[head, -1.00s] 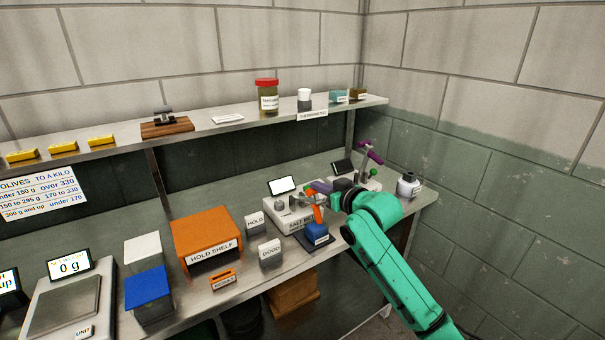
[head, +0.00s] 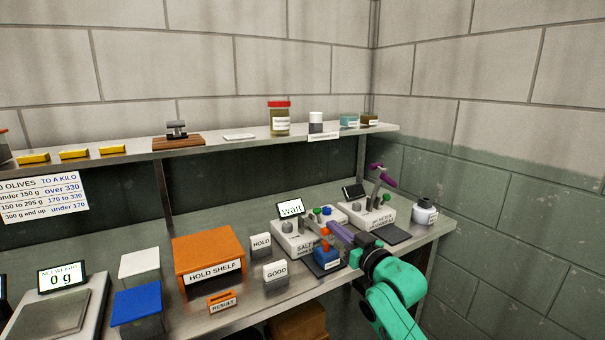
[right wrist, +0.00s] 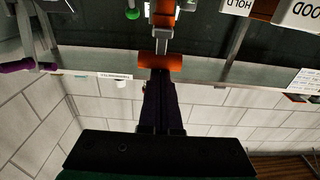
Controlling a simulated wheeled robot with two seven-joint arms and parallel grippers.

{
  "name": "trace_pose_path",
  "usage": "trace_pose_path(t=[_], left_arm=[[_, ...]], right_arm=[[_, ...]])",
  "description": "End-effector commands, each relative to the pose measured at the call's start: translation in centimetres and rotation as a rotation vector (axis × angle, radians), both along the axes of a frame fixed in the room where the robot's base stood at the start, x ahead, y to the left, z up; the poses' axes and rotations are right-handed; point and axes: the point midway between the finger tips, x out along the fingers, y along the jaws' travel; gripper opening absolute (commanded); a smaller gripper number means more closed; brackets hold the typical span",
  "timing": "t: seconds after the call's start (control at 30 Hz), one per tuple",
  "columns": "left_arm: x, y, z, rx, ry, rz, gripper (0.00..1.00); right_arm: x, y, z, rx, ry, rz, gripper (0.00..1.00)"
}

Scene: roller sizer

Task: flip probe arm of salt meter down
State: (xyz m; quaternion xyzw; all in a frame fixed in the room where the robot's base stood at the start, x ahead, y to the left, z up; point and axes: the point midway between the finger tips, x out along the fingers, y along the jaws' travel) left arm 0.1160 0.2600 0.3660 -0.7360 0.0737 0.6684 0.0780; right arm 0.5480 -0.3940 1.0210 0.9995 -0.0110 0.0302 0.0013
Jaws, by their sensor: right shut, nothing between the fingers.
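The salt meter (head: 297,236) is a white box on the bench, and its small screen reads "wait". Its orange probe arm (head: 324,243) reaches down at a blue cup (head: 327,260) in front of the box. Whether the tip is inside the cup is hard to tell. My right gripper (head: 335,229) is shut and empty, with its fingertips right by the orange arm. The right wrist view shows the shut fingers (right wrist: 160,78) close to an orange block (right wrist: 160,60); contact cannot be told. My left gripper is not in view.
A pH meter (head: 370,214) with a raised purple arm stands to the right, beside a white bottle (head: 425,213). HOLD (head: 261,243) and GOOD (head: 275,271) signs and an orange hold shelf (head: 208,251) stand to the left. A wall shelf (head: 230,138) runs above.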

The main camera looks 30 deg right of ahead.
Motion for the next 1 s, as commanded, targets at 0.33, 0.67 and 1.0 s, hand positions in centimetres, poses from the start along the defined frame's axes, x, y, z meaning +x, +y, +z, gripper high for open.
trace_pose_path(t=[0.33, 0.67, 1.0], left_arm=[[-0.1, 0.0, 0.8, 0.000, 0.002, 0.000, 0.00], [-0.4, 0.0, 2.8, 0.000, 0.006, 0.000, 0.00], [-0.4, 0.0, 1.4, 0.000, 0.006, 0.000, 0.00]], right_arm=[[0.2, 0.0, 0.3, 0.003, 0.013, 0.000, 0.00], [-1.8, 0.0, 2.8, -0.002, 0.007, 0.000, 0.00], [-8.2, 0.2, 2.3, 0.000, 0.002, 0.000, 0.00]])
